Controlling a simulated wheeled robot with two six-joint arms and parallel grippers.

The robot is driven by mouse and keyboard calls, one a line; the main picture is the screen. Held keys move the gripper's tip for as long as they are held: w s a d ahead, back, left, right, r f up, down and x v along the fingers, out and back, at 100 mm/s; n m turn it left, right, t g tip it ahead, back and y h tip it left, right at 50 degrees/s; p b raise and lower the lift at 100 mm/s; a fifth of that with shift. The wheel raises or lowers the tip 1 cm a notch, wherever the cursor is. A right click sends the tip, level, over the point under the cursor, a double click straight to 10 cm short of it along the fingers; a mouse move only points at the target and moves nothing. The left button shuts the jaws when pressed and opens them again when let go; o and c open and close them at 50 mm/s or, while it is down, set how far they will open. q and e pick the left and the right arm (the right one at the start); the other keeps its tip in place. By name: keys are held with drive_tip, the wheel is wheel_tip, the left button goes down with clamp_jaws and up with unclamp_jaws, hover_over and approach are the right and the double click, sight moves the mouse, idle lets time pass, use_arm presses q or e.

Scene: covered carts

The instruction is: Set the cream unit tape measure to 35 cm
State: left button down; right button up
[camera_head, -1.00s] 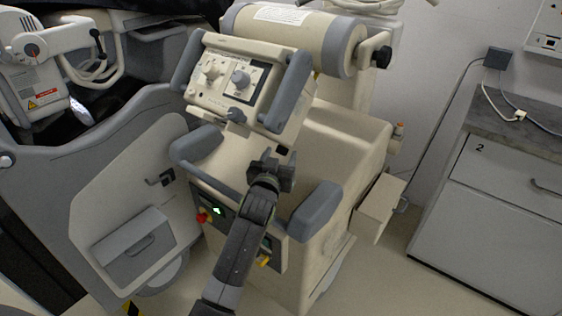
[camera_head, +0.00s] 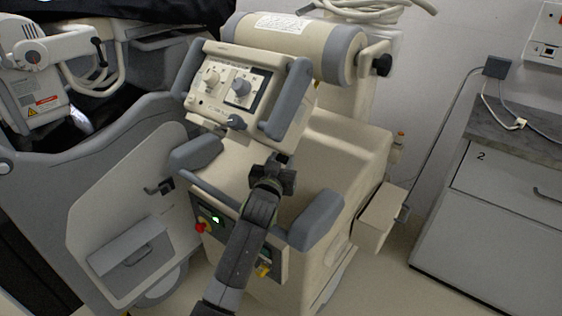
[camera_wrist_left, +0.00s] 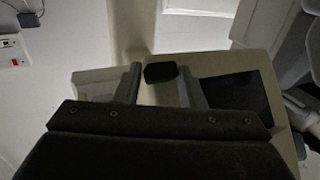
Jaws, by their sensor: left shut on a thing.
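The cream unit (camera_head: 340,150) stands in the middle of the head view, with a tilted control panel (camera_head: 235,85) and grey handles. My left gripper (camera_head: 276,170) is at its front, just below the panel. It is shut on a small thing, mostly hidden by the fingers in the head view. In the left wrist view a small black piece (camera_wrist_left: 160,73) shows between the two fingers of my left gripper (camera_wrist_left: 160,88), against a cream surface; it may be the tape measure's end. No scale or reading can be made out. My right gripper is not in view.
A grey armrest (camera_head: 316,220) is close to the right of my left arm, another (camera_head: 195,153) to its left. A grey covered cart (camera_head: 60,150) stands at the left. A grey cabinet (camera_head: 500,215) marked 2 stands at the right, with floor between.

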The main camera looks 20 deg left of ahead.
use_arm(q)
drive_tip(key=s+a+f, duration=0.2)
drive_tip(key=s+f, duration=0.4)
drive_tip(key=f, duration=0.1)
drive_tip(key=shift+s+a+f+b, duration=0.15)
drive_tip(key=shift+s+f+b, duration=0.15)
drive_tip(key=shift+b, duration=0.05)
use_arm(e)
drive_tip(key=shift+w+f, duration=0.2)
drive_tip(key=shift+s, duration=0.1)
use_arm(q)
drive_tip(key=c, duration=1)
unclamp_jaws()
drive_tip(key=shift+c, duration=0.2)
drive_tip(key=shift+r, duration=0.1)
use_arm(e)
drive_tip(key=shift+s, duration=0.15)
